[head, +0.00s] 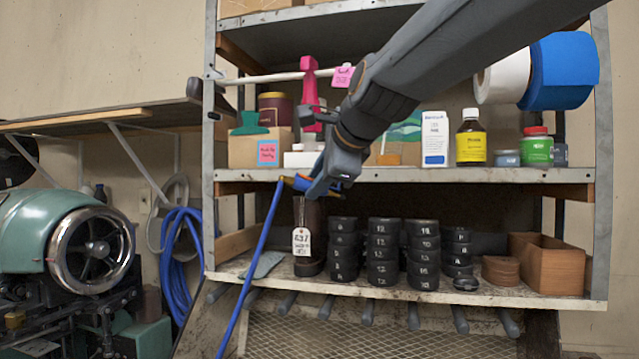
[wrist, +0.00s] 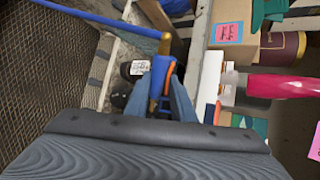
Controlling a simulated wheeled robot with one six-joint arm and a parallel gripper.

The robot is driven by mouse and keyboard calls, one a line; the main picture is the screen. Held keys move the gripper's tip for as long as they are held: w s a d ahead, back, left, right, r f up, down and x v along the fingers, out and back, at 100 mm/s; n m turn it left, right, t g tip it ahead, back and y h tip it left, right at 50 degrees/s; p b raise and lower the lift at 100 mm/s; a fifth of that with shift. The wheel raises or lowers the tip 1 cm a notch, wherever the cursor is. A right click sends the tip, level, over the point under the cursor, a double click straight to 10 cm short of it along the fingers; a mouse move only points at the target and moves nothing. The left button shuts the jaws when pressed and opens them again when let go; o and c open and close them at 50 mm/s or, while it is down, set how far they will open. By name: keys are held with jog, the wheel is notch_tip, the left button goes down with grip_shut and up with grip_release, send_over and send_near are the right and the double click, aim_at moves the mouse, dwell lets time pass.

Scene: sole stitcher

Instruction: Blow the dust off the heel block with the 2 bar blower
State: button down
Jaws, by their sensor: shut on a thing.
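My gripper (head: 318,186) is shut on a small blue and orange blower (head: 298,183) with a brass-coloured end. A blue hose (head: 258,245) runs from it down to the left. In the wrist view the blower (wrist: 164,80) sits between the fingers of my gripper (wrist: 172,92). Below it on the lower shelf stands a dark brown upright block (head: 312,217) with a white tag (head: 301,241); it looks like the heel block, and its tag shows in the wrist view (wrist: 138,67). The blower is above the block and appears apart from it. Dust and the blower's pressure marking cannot be made out.
The middle shelf (head: 480,175) lies close to my gripper. Stacks of black numbered discs (head: 383,255) stand right of the block, with a wooden box (head: 553,262) farther right. A pink tool (head: 309,85) hangs on a rod above. A grey cloth (head: 262,264) lies left of the block.

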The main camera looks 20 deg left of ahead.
jog(key=shift+w+d+f+b, duration=0.4)
jog(key=shift+d+b, duration=0.3)
jog(key=shift+b, duration=0.45)
jog(key=shift+w+d+f+b, duration=0.15)
jog(key=shift+w+d+b, duration=0.5)
jog(key=shift+b, duration=0.45)
jog(key=shift+w+d+f+b, duration=0.35)
jog(key=shift+d+b, duration=0.45)
jog(key=shift+b, duration=0.35)
